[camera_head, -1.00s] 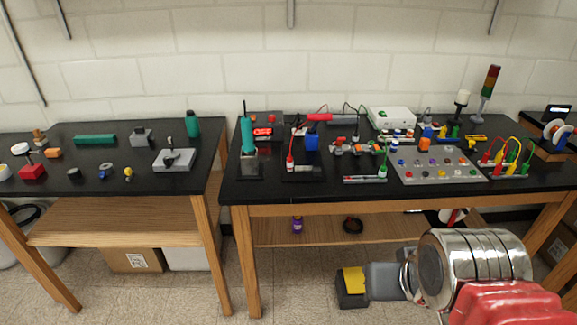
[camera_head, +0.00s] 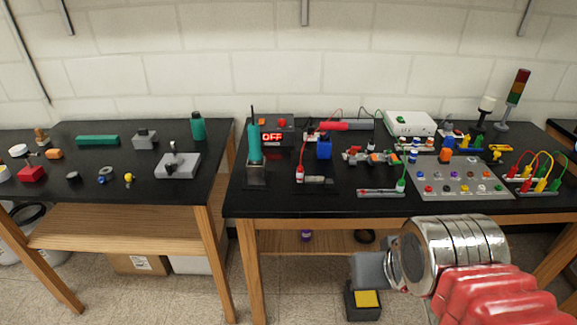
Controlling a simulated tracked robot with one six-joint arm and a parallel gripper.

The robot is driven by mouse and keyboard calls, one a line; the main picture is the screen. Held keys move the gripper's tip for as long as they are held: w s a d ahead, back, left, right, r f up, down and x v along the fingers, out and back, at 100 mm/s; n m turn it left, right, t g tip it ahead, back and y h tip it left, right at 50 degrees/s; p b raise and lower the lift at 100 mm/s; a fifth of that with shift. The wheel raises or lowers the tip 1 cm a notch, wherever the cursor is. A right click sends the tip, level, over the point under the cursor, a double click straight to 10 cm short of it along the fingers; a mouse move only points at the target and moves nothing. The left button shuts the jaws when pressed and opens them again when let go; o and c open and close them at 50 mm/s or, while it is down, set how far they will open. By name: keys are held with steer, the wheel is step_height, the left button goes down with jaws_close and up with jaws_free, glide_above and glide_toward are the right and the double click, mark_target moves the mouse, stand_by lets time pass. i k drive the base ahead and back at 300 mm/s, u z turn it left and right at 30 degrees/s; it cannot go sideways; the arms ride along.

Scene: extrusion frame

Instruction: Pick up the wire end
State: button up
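Several wires show on the right table, and I cannot tell which wire end is meant. A thin red wire (camera_head: 302,150) runs to a small red-and-white piece (camera_head: 299,175) standing near the front left of that table. A red handle-like piece (camera_head: 333,126) lies behind it, with thin wires around it. Red, yellow and green wires (camera_head: 541,165) arch over a terminal strip at the far right. My gripper (camera_head: 363,300), black with a yellow patch, hangs low in front of the table, well apart from all wires. Its fingers are not clear.
The right table (camera_head: 300,205) is crowded: a green tool in a stand (camera_head: 255,145), a box reading OFF (camera_head: 272,137), a grey button panel (camera_head: 463,180). Its front edge and lower shelf lie behind my arm. The left table (camera_head: 110,202) is sparser.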

mark_target(301, 172)
steer(key=u, duration=0.65)
steer(key=i, duration=1.1)
steer(key=u, duration=0.45)
